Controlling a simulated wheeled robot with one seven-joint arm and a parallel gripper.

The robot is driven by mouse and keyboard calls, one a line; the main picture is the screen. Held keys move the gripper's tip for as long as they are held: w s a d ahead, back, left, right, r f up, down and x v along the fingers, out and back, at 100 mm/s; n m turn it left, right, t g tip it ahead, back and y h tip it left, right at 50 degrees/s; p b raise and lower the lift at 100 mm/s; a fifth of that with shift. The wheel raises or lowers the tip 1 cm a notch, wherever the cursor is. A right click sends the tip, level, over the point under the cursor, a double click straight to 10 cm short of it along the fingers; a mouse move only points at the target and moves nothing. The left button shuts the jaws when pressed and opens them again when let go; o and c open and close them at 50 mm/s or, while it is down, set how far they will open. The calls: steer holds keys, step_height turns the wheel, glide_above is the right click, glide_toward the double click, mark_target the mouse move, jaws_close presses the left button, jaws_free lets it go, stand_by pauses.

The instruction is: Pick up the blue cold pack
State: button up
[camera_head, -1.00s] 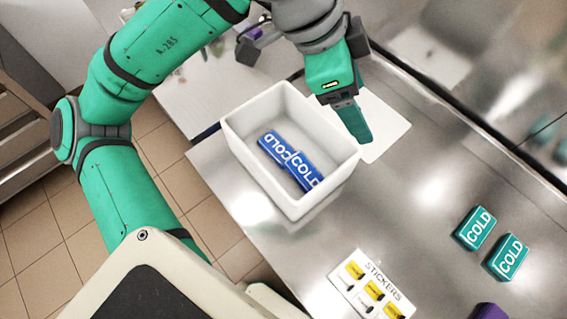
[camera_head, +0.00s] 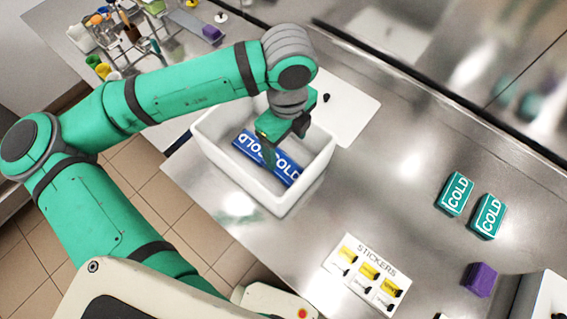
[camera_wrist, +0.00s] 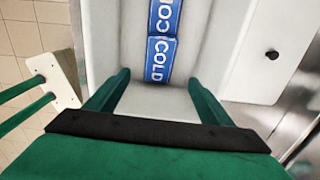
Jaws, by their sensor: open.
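Two blue cold packs lie end to end on the floor of a white bin (camera_head: 225,172). The nearer blue pack (camera_head: 287,171) and the farther one (camera_head: 247,142) show in the head view, partly covered by my gripper (camera_head: 270,160). In the wrist view one blue pack (camera_wrist: 160,60) lies ahead, between the lines of my fingers, and the other (camera_wrist: 165,14) is cut by the top edge. My gripper (camera_wrist: 160,90) is open and empty, with its green fingers pointing down into the bin; the fingers are apart from the packs in the wrist view.
Bin walls stand close around my gripper. Two teal cold packs (camera_head: 455,194) (camera_head: 487,216) and a purple block (camera_head: 479,279) lie on the steel counter (camera_head: 390,170) at right. A sticker sheet (camera_head: 366,275) lies in front. A white board (camera_head: 345,105) is behind the bin.

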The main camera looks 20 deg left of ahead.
mark_target(285, 166)
step_height(285, 166, down, 10)
steer(key=shift+a+f, duration=0.1)
stand_by(0.5)
steer(key=shift+c, duration=0.3)
steer(key=c, duration=1.3)
